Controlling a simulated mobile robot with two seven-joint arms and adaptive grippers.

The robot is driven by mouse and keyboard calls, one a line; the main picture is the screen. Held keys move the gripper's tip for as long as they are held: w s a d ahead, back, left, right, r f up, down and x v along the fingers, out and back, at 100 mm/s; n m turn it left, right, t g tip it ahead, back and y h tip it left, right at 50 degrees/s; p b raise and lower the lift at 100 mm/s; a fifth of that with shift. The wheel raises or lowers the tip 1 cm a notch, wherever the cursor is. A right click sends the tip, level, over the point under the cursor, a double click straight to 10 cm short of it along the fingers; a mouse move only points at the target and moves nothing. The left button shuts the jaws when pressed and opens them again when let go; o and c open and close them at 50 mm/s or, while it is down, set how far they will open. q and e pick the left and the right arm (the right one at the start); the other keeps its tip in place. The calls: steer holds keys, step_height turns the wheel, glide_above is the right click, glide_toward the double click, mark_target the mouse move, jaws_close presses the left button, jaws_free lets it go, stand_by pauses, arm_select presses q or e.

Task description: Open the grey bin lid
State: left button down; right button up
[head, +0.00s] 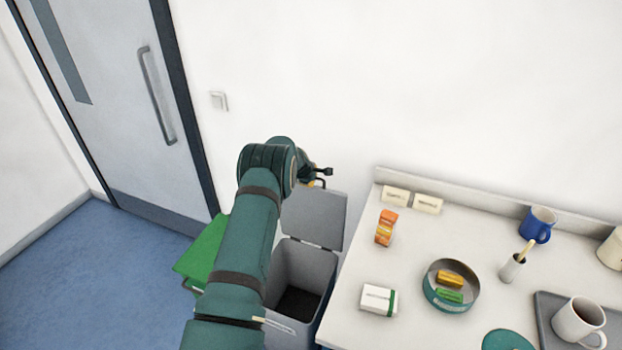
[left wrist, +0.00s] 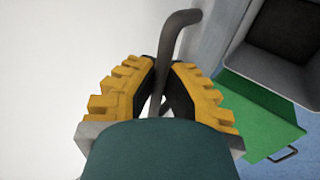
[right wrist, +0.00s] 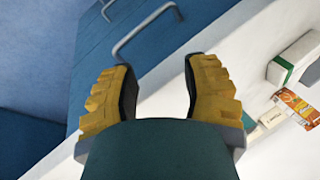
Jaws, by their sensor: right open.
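The grey bin (head: 290,262) stands against the wall, left of the counter. Its grey lid (head: 318,217) is raised, standing up at the back of the opening, and the dark inside of the bin shows. My left gripper (head: 320,178) is at the lid's upper edge, partly hidden by my arm. In the left wrist view my left gripper (left wrist: 164,75) has its fingers closed around a dark bent handle bar (left wrist: 183,21), with the bin opening (left wrist: 285,40) at upper right. My right gripper (right wrist: 158,80) is open and empty, above a blue cabinet front with a metal handle.
The white counter (head: 410,270) on the right holds a white box (head: 376,299), an orange box (head: 386,228), a round tin (head: 436,298) and mugs. A door (head: 125,100) is at left.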

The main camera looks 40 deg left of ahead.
arm_select(q)
steer(key=shift+w+a+r, duration=0.1)
steer(key=shift+r, duration=0.15)
steer(key=c, duration=1)
jaws_free()
steer(key=shift+f, duration=0.1)
steer(key=shift+s, duration=0.2)
steer(key=v, duration=1.2)
